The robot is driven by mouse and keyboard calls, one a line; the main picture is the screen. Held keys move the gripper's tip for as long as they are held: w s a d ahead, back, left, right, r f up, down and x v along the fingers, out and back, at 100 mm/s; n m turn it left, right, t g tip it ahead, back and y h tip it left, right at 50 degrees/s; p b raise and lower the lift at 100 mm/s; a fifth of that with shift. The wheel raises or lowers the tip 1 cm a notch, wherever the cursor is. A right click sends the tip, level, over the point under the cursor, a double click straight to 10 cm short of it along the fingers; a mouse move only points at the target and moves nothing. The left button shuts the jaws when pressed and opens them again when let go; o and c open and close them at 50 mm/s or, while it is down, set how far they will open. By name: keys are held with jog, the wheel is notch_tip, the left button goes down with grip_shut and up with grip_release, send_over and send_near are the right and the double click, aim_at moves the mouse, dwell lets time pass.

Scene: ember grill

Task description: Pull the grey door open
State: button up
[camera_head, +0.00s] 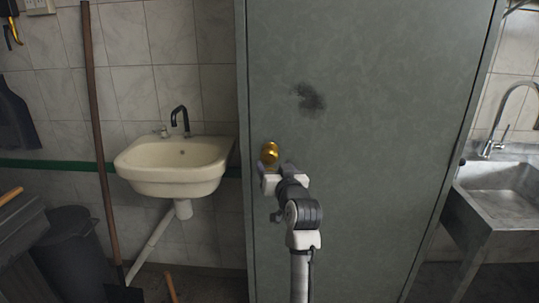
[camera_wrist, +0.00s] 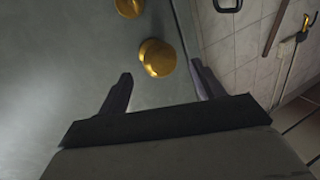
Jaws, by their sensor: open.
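The grey door (camera_head: 370,110) fills the middle of the head view, with a dark smudge on its upper part. It looks shut against the narrow strip at its left edge. A round brass knob (camera_head: 269,152) sits near that edge. My gripper (camera_head: 277,170) is just below and in front of the knob. In the wrist view the knob (camera_wrist: 157,55) lies between the tips of my open gripper (camera_wrist: 162,71), slightly beyond them; contact cannot be told. A second round gold shape (camera_wrist: 129,7) is cut off at the top of that view; I cannot tell what it is.
A cream washbasin (camera_head: 175,165) hangs on the tiled wall left of the door. A long wooden handle (camera_head: 95,130) leans there beside a dark bin (camera_head: 75,250). A metal sink (camera_head: 500,190) stands right of the door.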

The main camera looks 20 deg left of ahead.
aim_at(270, 160)
jog(key=p+x, duration=0.1)
jog(key=x, duration=0.5)
